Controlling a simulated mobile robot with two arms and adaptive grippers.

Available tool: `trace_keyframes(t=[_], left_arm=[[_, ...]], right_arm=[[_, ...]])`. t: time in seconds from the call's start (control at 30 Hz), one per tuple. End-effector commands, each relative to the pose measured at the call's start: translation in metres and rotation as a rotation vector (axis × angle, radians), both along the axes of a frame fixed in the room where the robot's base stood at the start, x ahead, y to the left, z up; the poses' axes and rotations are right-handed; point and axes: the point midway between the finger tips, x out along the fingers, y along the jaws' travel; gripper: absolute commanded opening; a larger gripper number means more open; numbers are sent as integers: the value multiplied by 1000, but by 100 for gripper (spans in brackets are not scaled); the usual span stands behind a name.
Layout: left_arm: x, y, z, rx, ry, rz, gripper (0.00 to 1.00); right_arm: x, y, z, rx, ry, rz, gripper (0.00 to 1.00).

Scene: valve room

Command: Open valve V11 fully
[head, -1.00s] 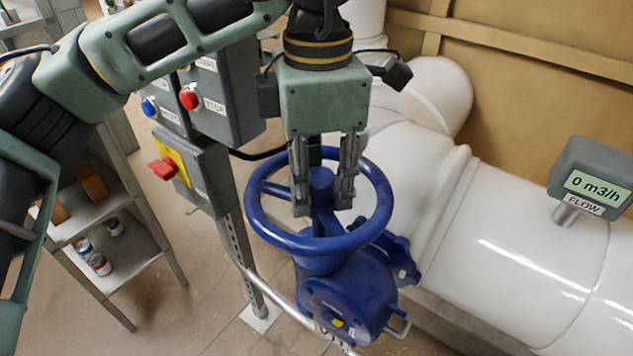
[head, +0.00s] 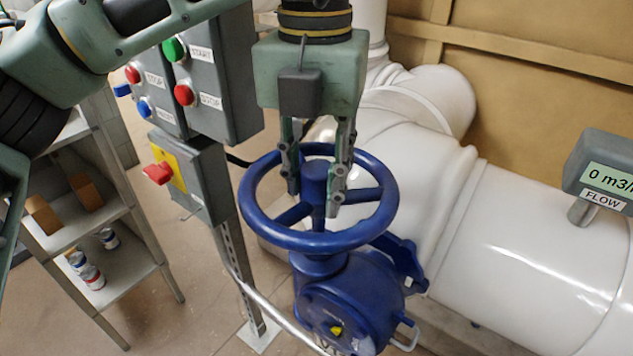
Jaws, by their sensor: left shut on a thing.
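A blue valve with a round blue handwheel (head: 374,228) stands in the middle of the head view. Its blue gearbox body (head: 350,295) is below, with a small yellow mark on it. No V11 label is readable. My left gripper (head: 314,195) points down from above, with its fingers inside the wheel's rim, one on each side of the hub (head: 315,178). It is shut on the handwheel at the hub. The flow meter (head: 605,178) at the right shows a partly cut-off reading beginning with 0. My right gripper is not in view.
A grey control box (head: 215,80) with red and green buttons and a box with a red switch (head: 159,173) stand close left of the wheel. A white pipe (head: 520,250) runs along the right. A shelf (head: 125,270) with cans is at the left.

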Motion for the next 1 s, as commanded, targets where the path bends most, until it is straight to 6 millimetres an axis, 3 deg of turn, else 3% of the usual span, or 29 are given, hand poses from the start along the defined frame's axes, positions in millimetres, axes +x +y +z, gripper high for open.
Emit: trace_keyframes(t=[0.13, 0.37, 0.5, 0.8, 1.0], left_arm=[[-1, 0, -6, 6, 6, 207, 2], [-1, 0, -4, 4, 7, 331, 2], [-1, 1, -5, 3, 4, 454, 2], [-1, 0, -5, 0, 2, 743, 2], [0, 0, -4, 0, 0, 925, 2]], right_arm=[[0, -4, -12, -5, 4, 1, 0], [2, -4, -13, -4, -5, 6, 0], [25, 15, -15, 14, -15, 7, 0], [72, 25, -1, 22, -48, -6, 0], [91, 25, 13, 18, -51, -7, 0]])
